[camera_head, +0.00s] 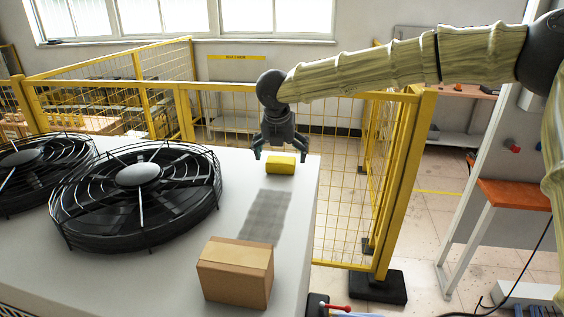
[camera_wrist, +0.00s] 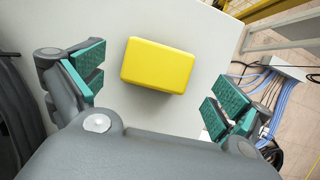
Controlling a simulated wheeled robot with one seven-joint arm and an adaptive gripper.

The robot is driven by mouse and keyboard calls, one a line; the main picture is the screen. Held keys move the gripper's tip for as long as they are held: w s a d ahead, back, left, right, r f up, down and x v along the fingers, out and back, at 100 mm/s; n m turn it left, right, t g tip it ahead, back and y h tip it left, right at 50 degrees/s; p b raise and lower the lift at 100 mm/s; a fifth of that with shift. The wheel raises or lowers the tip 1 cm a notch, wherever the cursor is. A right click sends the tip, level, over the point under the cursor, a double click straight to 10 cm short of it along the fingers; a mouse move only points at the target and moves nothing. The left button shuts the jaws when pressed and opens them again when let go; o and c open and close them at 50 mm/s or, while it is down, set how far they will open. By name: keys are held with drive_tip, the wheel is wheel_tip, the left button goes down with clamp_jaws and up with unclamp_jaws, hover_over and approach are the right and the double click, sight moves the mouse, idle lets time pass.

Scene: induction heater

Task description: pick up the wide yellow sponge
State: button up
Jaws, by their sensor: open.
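The wide yellow sponge (camera_head: 280,165) lies flat on the white top of the machine near its far right corner. In the wrist view the sponge (camera_wrist: 158,65) is a yellow block, slightly tilted in the picture and fully visible. My gripper (camera_head: 281,154) is open above the sponge, with one finger to each side of it in the head view. In the wrist view my gripper's green-padded fingers (camera_wrist: 157,95) are wide apart, and the sponge appears between and a little beyond them. The fingers do not appear to touch it.
A cardboard box (camera_head: 236,272) stands near the front of the white top (camera_head: 185,255). A large black fan (camera_head: 138,195) is left of the sponge, with another fan (camera_head: 38,170) farther left. Yellow fencing (camera_head: 350,180) runs behind and right. A grey patch lies between sponge and box.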

sight(281, 160)
drive_tip(key=shift+f+p, duration=0.25)
drive_tip(key=shift+p, duration=0.05)
drive_tip(key=x, duration=0.3)
drive_tip(key=shift+w+a+f, duration=0.1)
drive_tip(key=shift+w, duration=0.35)
drive_tip(key=shift+s+r, duration=0.25)
drive_tip(key=shift+s, duration=0.1)
drive_tip(key=shift+c, duration=0.4)
drive_tip(key=shift+s, duration=0.1)
drive_tip(key=c, duration=0.3)
drive_tip(key=shift+w+f, duration=0.1)
drive_tip(key=shift+w, duration=0.15)
drive_tip(key=c, duration=0.5)
drive_tip(key=shift+s, duration=0.1)
drive_tip(key=shift+c, duration=0.2)
